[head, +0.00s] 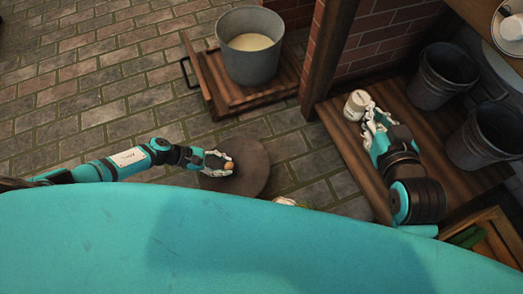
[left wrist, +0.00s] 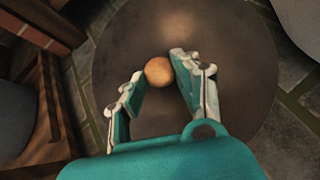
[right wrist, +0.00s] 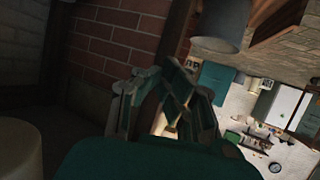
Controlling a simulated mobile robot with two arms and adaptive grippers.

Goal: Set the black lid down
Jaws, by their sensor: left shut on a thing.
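The black lid (head: 253,168) is a dark round disc with a small round tan knob (head: 228,166). My left gripper (head: 222,163) is shut on the knob, which sits between its fingertips in the left wrist view (left wrist: 159,72). The lid's face (left wrist: 235,70) fills the middle of that view, with stone floor around its edge. How high the lid is over the floor is hard to tell. My right gripper (head: 376,118) is beside a small white jar (head: 357,104). Its fingers show dimly in the right wrist view (right wrist: 160,72), with nothing clear between them.
A grey bucket (head: 250,62) with pale contents stands uncovered on a low wooden platform (head: 215,80). Dark buckets (head: 440,78) stand on a wooden bench (head: 350,135) at right, by a brick pillar (head: 323,45). The paved floor (head: 100,105) at left is clear.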

